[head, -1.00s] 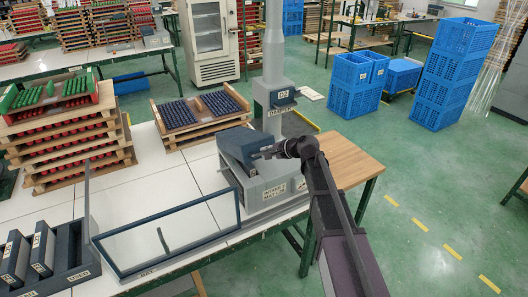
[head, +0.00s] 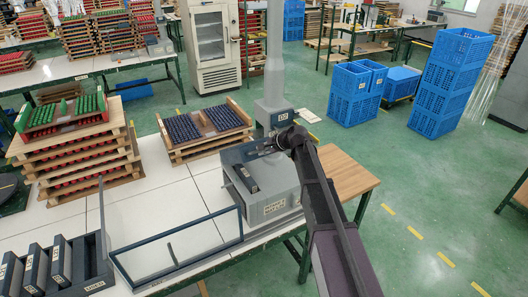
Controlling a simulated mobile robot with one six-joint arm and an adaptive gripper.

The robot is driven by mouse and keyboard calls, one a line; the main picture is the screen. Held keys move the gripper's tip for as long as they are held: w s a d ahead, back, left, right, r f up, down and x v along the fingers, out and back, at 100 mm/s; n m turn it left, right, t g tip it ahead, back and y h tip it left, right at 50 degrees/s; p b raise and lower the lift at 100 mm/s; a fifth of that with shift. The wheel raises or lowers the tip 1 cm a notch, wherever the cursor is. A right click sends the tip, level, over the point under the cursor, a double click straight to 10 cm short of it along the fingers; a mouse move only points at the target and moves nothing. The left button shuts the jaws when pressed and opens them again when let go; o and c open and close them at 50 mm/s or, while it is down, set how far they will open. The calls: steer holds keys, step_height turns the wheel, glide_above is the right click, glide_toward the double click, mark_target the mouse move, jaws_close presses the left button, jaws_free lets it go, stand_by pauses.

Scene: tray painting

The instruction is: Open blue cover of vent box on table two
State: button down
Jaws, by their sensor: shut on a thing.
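The vent box (head: 284,201) is a grey box with pale labels on its front, standing at the right end of the white table. Its blue-grey cover (head: 238,153) is swung up and stands along the back of the box, so the inside shows. A dark bar-shaped piece (head: 245,178) lies inside at the left. My gripper (head: 270,146) is at the upper edge of the cover and shut on it. The fingers are small and dark, and their exact contact is hard to see.
A clear framed screen (head: 180,249) stands along the front table edge, left of the box. A grey post (head: 273,80) rises just behind the box. Stacked trays (head: 75,150) and a dark rack (head: 95,270) are at left. Wooden tabletop (head: 345,172) at right is bare.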

steer(key=w+a+r+p, duration=0.1)
steer(key=w+r+p, duration=0.1)
steer(key=r+p, duration=0.1)
steer(key=w+a+r+p, duration=0.1)
steer(key=w+r+p, duration=0.1)
steer(key=r, duration=0.1)
steer(key=w+a+r+p, duration=0.2)
steer(key=r+p, duration=0.1)
steer(key=shift+w+r+p, duration=0.1)
steer(key=shift+w+p, duration=0.05)
steer(key=shift+p, duration=0.15)
steer(key=w+a+r+p, duration=0.5)
steer(key=w+r+p, duration=0.1)
steer(key=w, duration=0.2)
steer(key=shift+w, duration=0.1)
steer(key=c, duration=0.7)
jaws_free()
steer(key=shift+o, duration=0.2)
